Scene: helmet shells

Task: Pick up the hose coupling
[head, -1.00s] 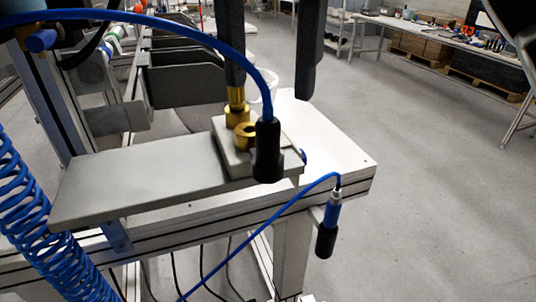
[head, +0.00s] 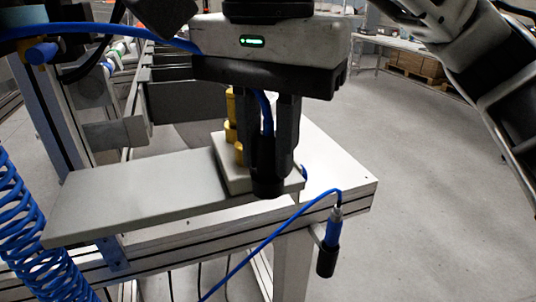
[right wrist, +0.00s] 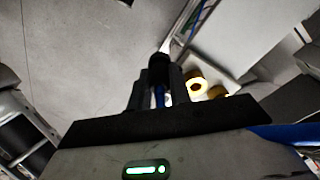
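The hose coupling (head: 267,184) is a black cylinder on the end of a blue hose, upright at the front edge of a pale block. My right gripper (head: 272,160) points down over it, with one finger on each side, and appears shut on it. The right wrist view shows the coupling (right wrist: 159,68) between the fingertips, with the blue hose running up between the fingers. The fingers hide part of the coupling's sides. My left gripper cannot be made out in the head view.
Brass fittings (head: 230,130) stand on the pale block (head: 226,160), close to the left of the fingers. A grey plate (head: 135,195) extends left. A second blue hose end (head: 331,240) hangs off the bench. A coiled blue hose (head: 30,235) is at far left. Floor at right is clear.

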